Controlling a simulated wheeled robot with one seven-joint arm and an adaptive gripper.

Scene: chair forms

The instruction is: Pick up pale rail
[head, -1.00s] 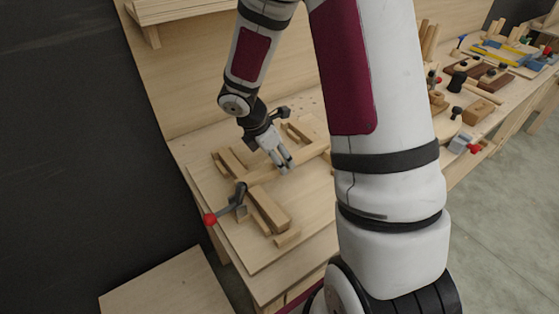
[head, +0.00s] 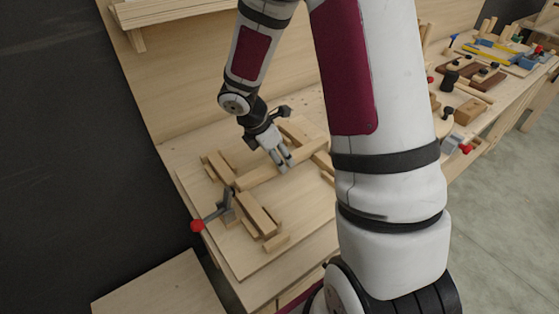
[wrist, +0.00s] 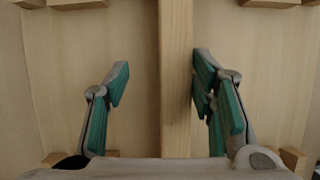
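The pale rail (head: 259,178) is a long light-wood bar lying across the work board, between the wood pieces at the left and those at the right. In the wrist view the rail (wrist: 175,70) runs upright through the middle. My gripper (head: 284,164) is over the rail, pointing down. In the wrist view my gripper (wrist: 160,82) is open, with one green-padded finger on each side of the rail. The rail is much closer to the right finger; a wide gap shows on the left. Whether the right finger touches it I cannot tell.
A clamp with a red knob (head: 197,226) sits at the board's left edge, near a thick wood block (head: 258,213). More wood pieces (head: 297,133) lie behind my gripper. Tools and blocks fill the bench at the right. A wooden back panel (head: 190,80) stands behind.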

